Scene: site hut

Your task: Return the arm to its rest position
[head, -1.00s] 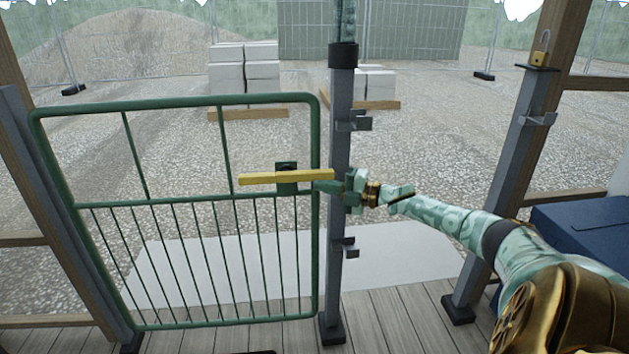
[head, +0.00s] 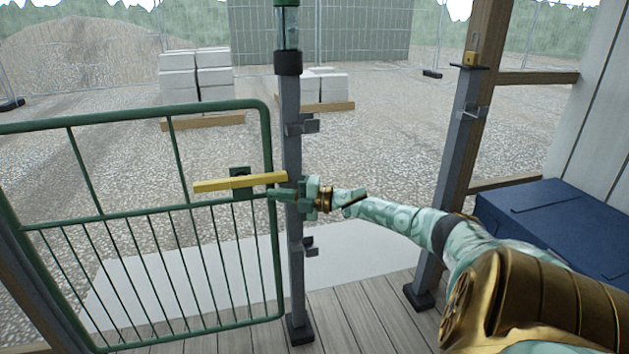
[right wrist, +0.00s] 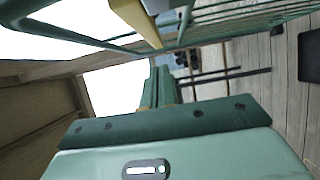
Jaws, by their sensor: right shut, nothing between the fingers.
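My right gripper (head: 284,192) is shut and empty. In the head view its fingers overlap the grey gate post beside the right end of the yellow handle bar (head: 240,182). The bar sits on a dark green latch box on the green gate (head: 150,211). In the right wrist view the shut fingers (right wrist: 160,88) point toward the gate's bars, with the yellow bar (right wrist: 135,20) above them and apart. My right arm stretches out from the lower right. My left gripper is not in view.
The grey post (head: 291,130) carries brackets above and below my gripper. A second post (head: 450,180) with a padlock (head: 470,58) stands to the right. A blue chest (head: 560,225) is by the right wall. White blocks on pallets (head: 195,78) stand outside on gravel.

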